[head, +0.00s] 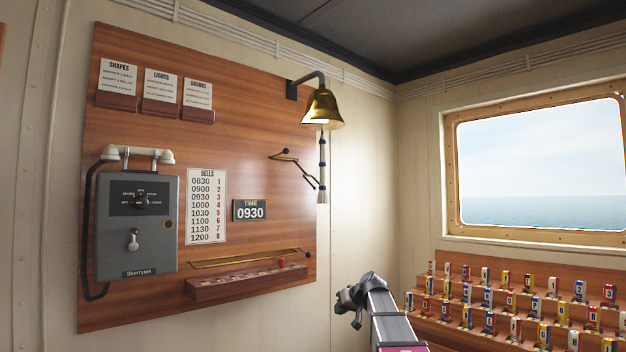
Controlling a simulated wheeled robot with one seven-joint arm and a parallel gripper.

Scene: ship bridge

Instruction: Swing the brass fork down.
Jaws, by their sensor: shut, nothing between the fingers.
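A thin brass fork (302,172) with dark ends is on the wooden wall board, to the left of the bell rope. One end shows at the upper left by a dark knob, and its other end slants down to the right. It is small in the head view, so its exact shape is hard to tell. My gripper (349,306) is at the lower middle of the view, below and to the right of the fork and well apart from it. It is shut and holds nothing.
A brass bell (322,108) with a pale rope (322,168) hangs close to the fork. A grey telephone box (137,225), a time sign (249,210) and a ledge (248,286) under a brass rail are on the board. A stepped rack (560,278) of coloured pieces stands right.

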